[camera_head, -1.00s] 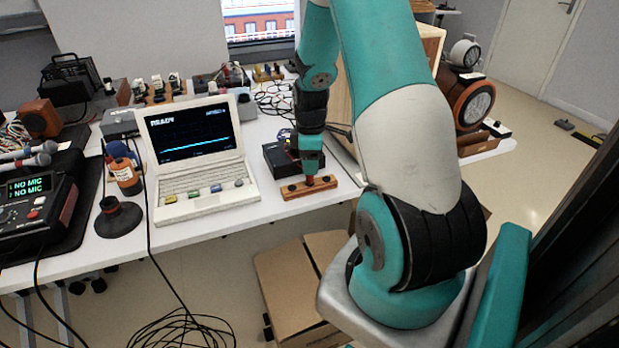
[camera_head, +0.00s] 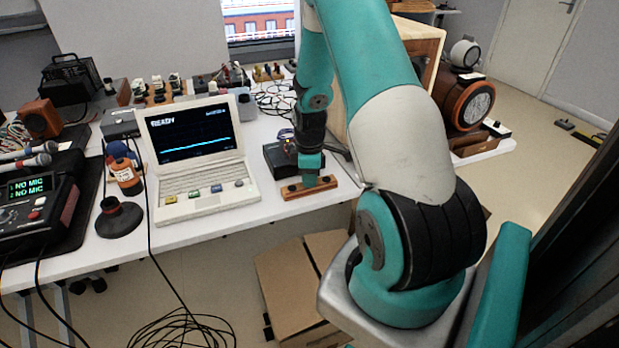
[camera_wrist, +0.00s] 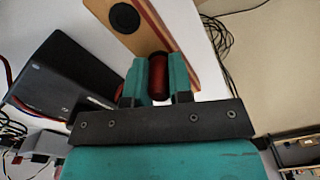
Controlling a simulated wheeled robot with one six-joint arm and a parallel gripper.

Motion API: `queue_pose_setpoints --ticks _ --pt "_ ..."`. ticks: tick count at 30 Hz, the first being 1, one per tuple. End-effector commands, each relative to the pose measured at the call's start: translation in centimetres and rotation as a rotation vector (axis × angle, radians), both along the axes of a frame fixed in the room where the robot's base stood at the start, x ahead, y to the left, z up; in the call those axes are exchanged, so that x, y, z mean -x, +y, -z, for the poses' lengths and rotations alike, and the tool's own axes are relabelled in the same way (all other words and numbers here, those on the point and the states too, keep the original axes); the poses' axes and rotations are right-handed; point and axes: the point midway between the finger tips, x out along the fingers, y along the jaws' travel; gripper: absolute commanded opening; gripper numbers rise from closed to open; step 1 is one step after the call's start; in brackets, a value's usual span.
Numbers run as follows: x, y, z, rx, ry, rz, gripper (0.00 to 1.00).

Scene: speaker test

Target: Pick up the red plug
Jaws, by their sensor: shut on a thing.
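The red plug (camera_wrist: 158,77) shows in the wrist view as a dark red cylinder between the two teal fingers. My gripper (camera_wrist: 160,80) is shut on it. In the head view my gripper (camera_head: 309,180) is low over the wooden block (camera_head: 325,189) on the table, and the plug is hidden behind the fingers there. The block also shows in the wrist view (camera_wrist: 180,35), with a round black socket on its face. I cannot tell whether the plug still touches the block.
A black box (camera_head: 278,160) stands close behind and left of my gripper. A white laptop-like device (camera_head: 180,206) is to the left on the table. Loose cables (camera_head: 270,100) lie behind.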

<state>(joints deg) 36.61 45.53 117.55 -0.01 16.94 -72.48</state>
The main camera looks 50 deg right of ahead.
Motion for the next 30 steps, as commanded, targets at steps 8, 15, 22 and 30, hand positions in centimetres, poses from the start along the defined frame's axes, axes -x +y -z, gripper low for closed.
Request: queue_pose_setpoints --ticks 8,15,22,30 --pt "0.0 0.0 -0.5 0.001 -0.002 0.000 0.00" --pt "-0.1 -0.1 -4.0 0.004 -0.006 0.000 0.00" --pt "-0.1 -0.1 -11.1 0.006 -0.008 0.000 0.00" --pt "0.0 0.0 -17.6 0.003 -0.005 0.000 0.00"
